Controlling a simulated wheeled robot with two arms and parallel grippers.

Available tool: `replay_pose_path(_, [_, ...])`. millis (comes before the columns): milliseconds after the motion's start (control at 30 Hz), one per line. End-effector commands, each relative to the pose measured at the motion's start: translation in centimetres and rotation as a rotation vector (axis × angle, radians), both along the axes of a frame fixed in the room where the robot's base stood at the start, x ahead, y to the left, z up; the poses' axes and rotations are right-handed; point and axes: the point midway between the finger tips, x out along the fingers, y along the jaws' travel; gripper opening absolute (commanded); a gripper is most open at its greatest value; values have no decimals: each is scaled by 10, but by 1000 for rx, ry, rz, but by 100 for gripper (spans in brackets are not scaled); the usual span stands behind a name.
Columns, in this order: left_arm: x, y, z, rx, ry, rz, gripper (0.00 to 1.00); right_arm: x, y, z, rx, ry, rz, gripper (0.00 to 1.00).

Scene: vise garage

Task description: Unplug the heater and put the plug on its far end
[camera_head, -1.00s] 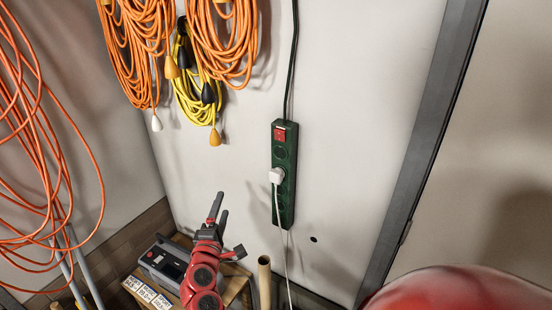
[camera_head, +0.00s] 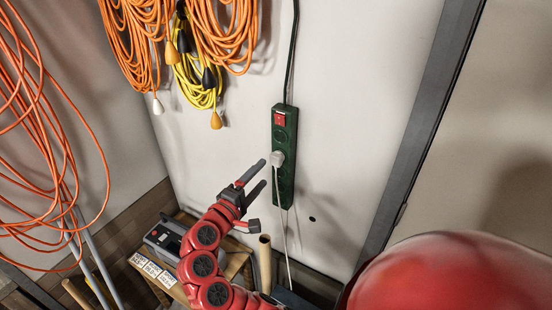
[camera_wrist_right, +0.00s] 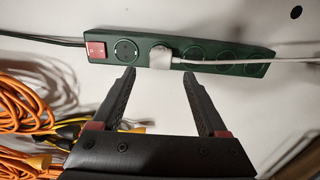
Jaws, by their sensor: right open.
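A green power strip (camera_head: 284,150) hangs upright on the white wall, with a red switch at its top end. The heater's white plug (camera_head: 278,159) sits in a socket near the strip's middle, and its white cord runs down. My right gripper (camera_head: 259,172) is open and empty, just left of and below the plug. In the right wrist view the gripper (camera_wrist_right: 163,72) has its two fingers spread, with the plug (camera_wrist_right: 160,56) ahead between the fingertips and apart from them. Empty sockets show on the strip (camera_wrist_right: 220,57) on both sides of the plug. The left gripper is not seen.
Orange cables (camera_head: 225,35) and a yellow cable (camera_head: 190,75) hang on the wall to the left. A grey device (camera_head: 163,238) and a cardboard tube (camera_head: 266,252) stand below. A dark metal post (camera_head: 415,140) rises at the right.

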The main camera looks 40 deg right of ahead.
Motion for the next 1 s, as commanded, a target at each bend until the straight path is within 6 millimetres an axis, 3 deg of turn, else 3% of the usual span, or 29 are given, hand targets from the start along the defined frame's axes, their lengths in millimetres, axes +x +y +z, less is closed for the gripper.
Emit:
replay_pose_path(200, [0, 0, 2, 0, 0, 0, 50, 11, -32, 0, 1, 1, -6, 76])
replay_pose_path(433, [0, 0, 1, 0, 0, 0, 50, 22, -56, -1, -1, 2, -4, 76])
replay_pose_path(1000, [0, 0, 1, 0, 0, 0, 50, 27, -66, 0, 0, 0, -1, 76])
